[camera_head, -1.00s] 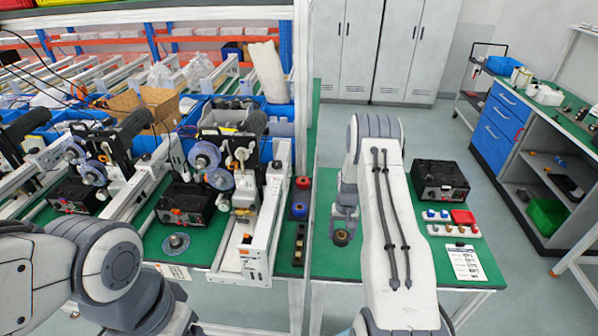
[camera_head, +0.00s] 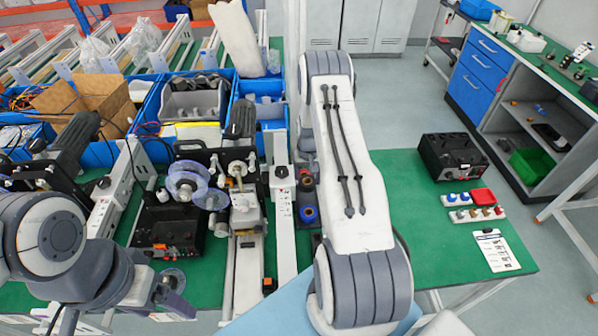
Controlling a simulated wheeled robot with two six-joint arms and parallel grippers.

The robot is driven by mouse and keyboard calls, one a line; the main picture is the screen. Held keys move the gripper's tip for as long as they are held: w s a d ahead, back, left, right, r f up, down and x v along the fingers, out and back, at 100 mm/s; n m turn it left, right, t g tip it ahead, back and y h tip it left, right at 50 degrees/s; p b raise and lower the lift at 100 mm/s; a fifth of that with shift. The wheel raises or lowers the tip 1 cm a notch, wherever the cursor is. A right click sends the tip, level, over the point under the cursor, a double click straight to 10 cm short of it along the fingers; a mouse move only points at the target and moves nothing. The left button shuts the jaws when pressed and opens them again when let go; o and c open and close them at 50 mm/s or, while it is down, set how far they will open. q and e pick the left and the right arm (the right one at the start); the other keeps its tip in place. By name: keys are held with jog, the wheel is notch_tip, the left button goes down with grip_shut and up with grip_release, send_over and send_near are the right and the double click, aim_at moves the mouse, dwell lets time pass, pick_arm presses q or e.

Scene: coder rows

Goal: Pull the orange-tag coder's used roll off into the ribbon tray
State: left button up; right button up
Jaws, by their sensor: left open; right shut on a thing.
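The coder (camera_head: 222,170) with the orange tag (camera_head: 268,286) stands left of centre, with a translucent bluish roll (camera_head: 187,180) on its face and a second disc (camera_head: 211,198) below right. A dark tray (camera_head: 306,196) right of its white rail holds a red-cored roll and a blue-cored roll (camera_head: 309,213); its front part is hidden by my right arm. My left gripper (camera_head: 170,296) is open at the lower left, near a grey disc (camera_head: 173,278) on the green bench. My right gripper (camera_head: 304,172) is mostly hidden beside the coder; its held small dark roll cannot be made out.
A black box (camera_head: 170,230) sits below the coder. Blue bins (camera_head: 262,90) stand behind it. At right, the green bench holds another black box (camera_head: 452,156), coloured small parts (camera_head: 474,213) and a paper sheet (camera_head: 495,250), with free room between.

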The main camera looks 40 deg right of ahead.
jog(key=shift+f, duration=0.45)
jog(key=shift+w+f+b, duration=0.1)
jog(key=shift+f+b, duration=0.25)
jog(key=shift+b, duration=0.15)
jog(key=shift+a+f+b, duration=0.15)
jog(key=shift+f+b, duration=1.1)
jog(key=shift+f, duration=0.9)
jog(key=shift+f, duration=0.25)
jog(key=o, duration=1.2)
